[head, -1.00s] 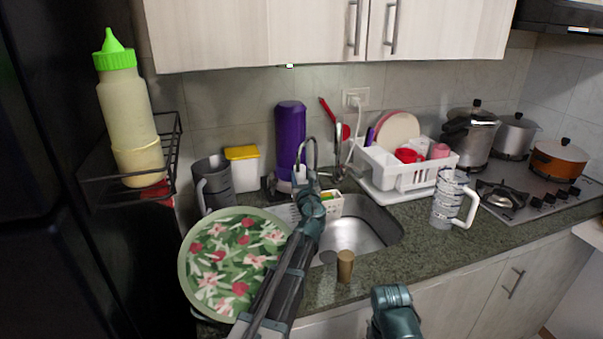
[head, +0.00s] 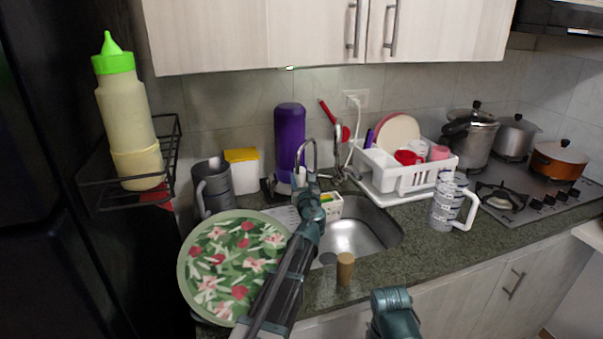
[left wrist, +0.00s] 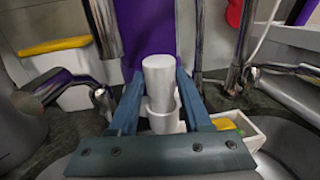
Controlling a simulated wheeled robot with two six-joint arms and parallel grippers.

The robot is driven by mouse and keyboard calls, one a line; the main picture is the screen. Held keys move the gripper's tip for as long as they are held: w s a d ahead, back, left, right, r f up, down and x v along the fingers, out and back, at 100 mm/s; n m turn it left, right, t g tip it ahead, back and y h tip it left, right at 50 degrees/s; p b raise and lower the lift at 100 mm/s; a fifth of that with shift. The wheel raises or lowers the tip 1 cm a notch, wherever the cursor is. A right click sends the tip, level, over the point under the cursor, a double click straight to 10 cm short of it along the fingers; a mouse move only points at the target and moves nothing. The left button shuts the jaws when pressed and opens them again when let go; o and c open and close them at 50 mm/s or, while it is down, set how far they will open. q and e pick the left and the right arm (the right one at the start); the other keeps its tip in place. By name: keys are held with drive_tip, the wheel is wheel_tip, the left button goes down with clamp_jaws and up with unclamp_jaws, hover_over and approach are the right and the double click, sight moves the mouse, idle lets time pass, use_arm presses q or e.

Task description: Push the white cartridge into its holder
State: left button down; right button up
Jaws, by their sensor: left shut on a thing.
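The white cartridge (left wrist: 159,85) is an upright pale cylinder between the fingers of my left gripper (left wrist: 158,95) in the left wrist view. My left gripper is shut on it. A wider white ring-like cup, the holder (left wrist: 163,122), surrounds its lower part, against the purple dispenser (left wrist: 145,30). How deep the cartridge sits is unclear. In the head view the purple dispenser (head: 290,135) stands at the back of the counter, and my left gripper (head: 302,187) is at its foot. The cartridge (head: 298,178) shows there only as a small white patch.
The sink (head: 350,232) and faucet (head: 311,150) are close to the right of my left gripper. A small white basket (head: 331,207) is beside it. A grey mug (head: 214,190) and floral plate (head: 228,268) are at the left. A brown cylinder (head: 345,268) stands in front.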

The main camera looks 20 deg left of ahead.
use_arm(q)
drive_tip(key=shift+s+d+f, duration=0.2)
drive_tip(key=shift+s+f, duration=0.3)
drive_tip(key=shift+f, duration=0.25)
use_arm(e)
drive_tip(key=shift+f, duration=0.55)
use_arm(q)
drive_tip(key=shift+w+a+f+g+p, duration=0.25)
drive_tip(key=shift+w+g+p, duration=0.2)
drive_tip(key=shift+p, duration=0.5)
use_arm(e)
drive_tip(key=shift+w+a+r, duration=0.1)
drive_tip(key=shift+w+r, duration=0.05)
drive_tip(key=shift+r, duration=0.5)
use_arm(q)
drive_tip(key=shift+w+a+r+p, duration=0.2)
drive_tip(key=shift+w+p, duration=0.1)
drive_tip(key=shift+w, duration=0.1)
use_arm(e)
drive_tip(key=shift+w+r, duration=0.15)
drive_tip(key=shift+r, duration=0.05)
use_arm(q)
drive_tip(key=shift+a, duration=0.25)
use_arm(e)
drive_tip(key=shift+f, duration=0.2)
use_arm(q)
drive_tip(key=shift+s+b, duration=0.15)
drive_tip(key=shift+b, duration=0.5)
use_arm(e)
drive_tip(key=shift+f, duration=0.35)
